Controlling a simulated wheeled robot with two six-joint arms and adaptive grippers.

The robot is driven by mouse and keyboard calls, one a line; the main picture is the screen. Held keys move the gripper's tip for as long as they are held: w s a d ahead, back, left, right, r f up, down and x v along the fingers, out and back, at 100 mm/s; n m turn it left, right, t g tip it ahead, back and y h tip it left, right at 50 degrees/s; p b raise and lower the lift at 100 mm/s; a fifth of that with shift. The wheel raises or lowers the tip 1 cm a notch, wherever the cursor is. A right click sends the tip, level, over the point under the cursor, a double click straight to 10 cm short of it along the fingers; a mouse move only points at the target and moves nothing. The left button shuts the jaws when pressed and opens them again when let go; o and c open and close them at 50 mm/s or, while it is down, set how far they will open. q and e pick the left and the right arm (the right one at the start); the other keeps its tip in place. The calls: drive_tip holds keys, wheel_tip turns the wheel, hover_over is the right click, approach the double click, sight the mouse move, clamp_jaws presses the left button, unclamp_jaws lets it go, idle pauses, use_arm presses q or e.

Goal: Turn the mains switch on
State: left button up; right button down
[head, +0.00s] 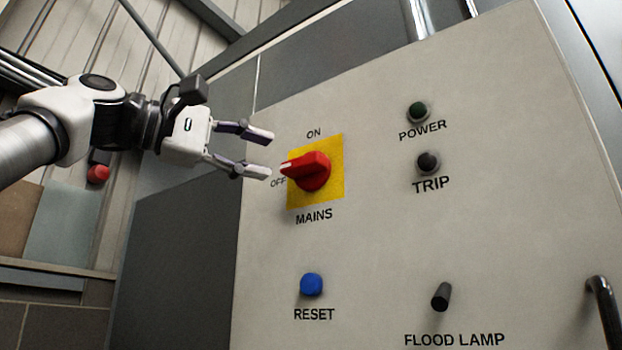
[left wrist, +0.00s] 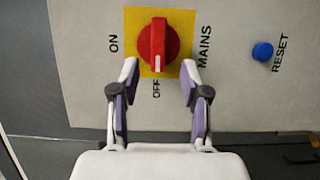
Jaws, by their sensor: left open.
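The mains switch (head: 310,171) is a red rotary knob on a yellow square plate (head: 331,187), on a pale panel. Its white-marked pointer end points left, at the OFF label. ON is printed above the plate and MAINS below it. In the left wrist view the knob (left wrist: 158,44) lies ahead of the fingertips, with its pointer toward OFF. My left gripper (head: 266,154) is open, just left of the knob in the head view. In the left wrist view its fingers (left wrist: 159,72) stand apart, one to each side of the pointer's line, with nothing between them. My right gripper is not in view.
A blue RESET button (head: 311,285) is below the switch. Dark POWER (head: 417,112) and TRIP (head: 428,163) lamps are at right. A black handle (head: 603,312) is at the right edge. A red button (head: 98,174) shows behind my arm.

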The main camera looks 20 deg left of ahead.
sight(298, 162)
use_arm(q)
drive_tip(key=p+x, duration=0.1)
drive_tip(key=x, duration=0.1)
drive_tip(key=p+x, duration=0.1)
drive_tip(key=x, duration=0.1)
drive_tip(key=p+x, duration=0.1)
drive_tip(key=x, duration=0.2)
drive_tip(key=shift+s+d+r, duration=0.3)
drive_tip(key=shift+d, duration=0.15)
drive_tip(key=shift+w+d+f, duration=0.15)
drive_tip(key=shift+w, duration=0.15)
drive_tip(key=shift+s+a, duration=0.25)
drive_tip(key=shift+a, duration=0.1)
drive_tip(key=shift+w+f, duration=0.1)
clamp_jaws()
